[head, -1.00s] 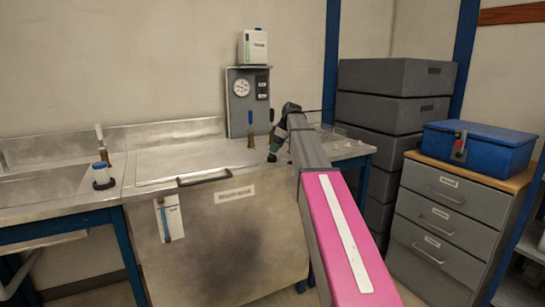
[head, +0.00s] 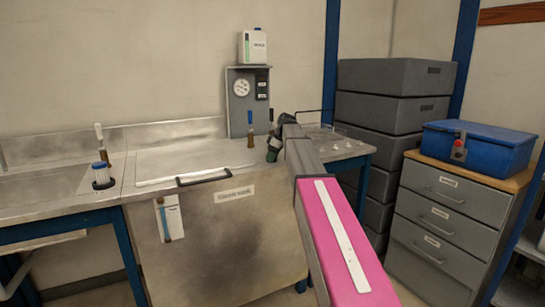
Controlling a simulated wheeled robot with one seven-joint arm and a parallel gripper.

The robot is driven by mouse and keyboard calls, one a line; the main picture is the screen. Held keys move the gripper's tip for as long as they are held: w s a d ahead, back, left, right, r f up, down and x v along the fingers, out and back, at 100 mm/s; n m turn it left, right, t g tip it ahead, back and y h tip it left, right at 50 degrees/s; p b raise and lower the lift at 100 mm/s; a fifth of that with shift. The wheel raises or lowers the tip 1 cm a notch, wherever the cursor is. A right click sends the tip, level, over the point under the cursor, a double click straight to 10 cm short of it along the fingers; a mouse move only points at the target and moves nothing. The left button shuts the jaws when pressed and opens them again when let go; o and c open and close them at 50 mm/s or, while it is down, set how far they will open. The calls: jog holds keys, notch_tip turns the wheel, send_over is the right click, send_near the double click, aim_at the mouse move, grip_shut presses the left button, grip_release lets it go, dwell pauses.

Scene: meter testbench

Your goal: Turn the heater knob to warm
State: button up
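A grey upright panel (head: 240,112) stands at the back of the steel bench, with a round white dial (head: 241,87) and two small dark modules (head: 262,87) on its face. I cannot tell any heater knob or its setting at this size. My gripper (head: 272,155) is small and dark at the far end of my arm, low over the bench, to the right of and in front of the panel. Its fingers are too small and partly hidden to show whether they are open or shut. I see nothing clearly held in it.
Several small white items (head: 335,150) lie on the bench's right end. Grey stacked boxes (head: 390,110) and a drawer cabinet with a blue case (head: 480,150) stand at right. The bench's left-middle top is clear.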

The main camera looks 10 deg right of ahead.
jog(key=shift+m, duration=0.4)
jog(key=m, duration=0.2)
jog(key=m+t+h, duration=0.1)
jog(key=m, duration=0.1)
jog(key=shift+s+a+t, duration=0.1)
jog(key=shift+s+t, duration=0.05)
jog(key=shift+t, duration=0.15)
jog(key=m, duration=0.2)
jog(key=m+h, duration=0.1)
jog(key=m, duration=0.1)
jog(key=shift+t+h, duration=0.3)
jog(key=shift+t, duration=0.1)
jog(key=m+h, duration=0.1)
jog(key=m, duration=0.3)
jog(key=shift+a+m+h, duration=0.1)
jog(key=shift+m+h, duration=1.1)
jog(key=shift+m, duration=1.2)
jog(key=o, duration=0.9)
